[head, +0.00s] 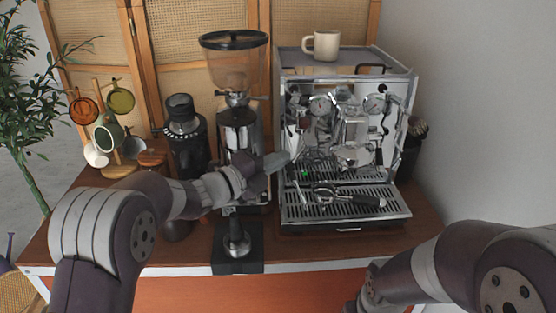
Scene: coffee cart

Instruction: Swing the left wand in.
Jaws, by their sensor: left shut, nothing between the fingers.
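The espresso machine (402,90) stands at the right of the cart. Its left wand (299,148) is a thin chrome tube at the machine's front left, hard to pick out among the other chrome parts. My left gripper (279,161) is shut and empty, at the machine's left front edge and close beside the wand. I cannot tell whether it touches the wand. My right arm comes in at the lower right, and its gripper is out of view.
A portafilter (366,200) lies on the drip tray (316,214). A grinder (235,70) stands behind my left gripper, with a tamper (237,240) in front. A cup (326,45) sits on the machine. A mug tree (98,100) stands at left.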

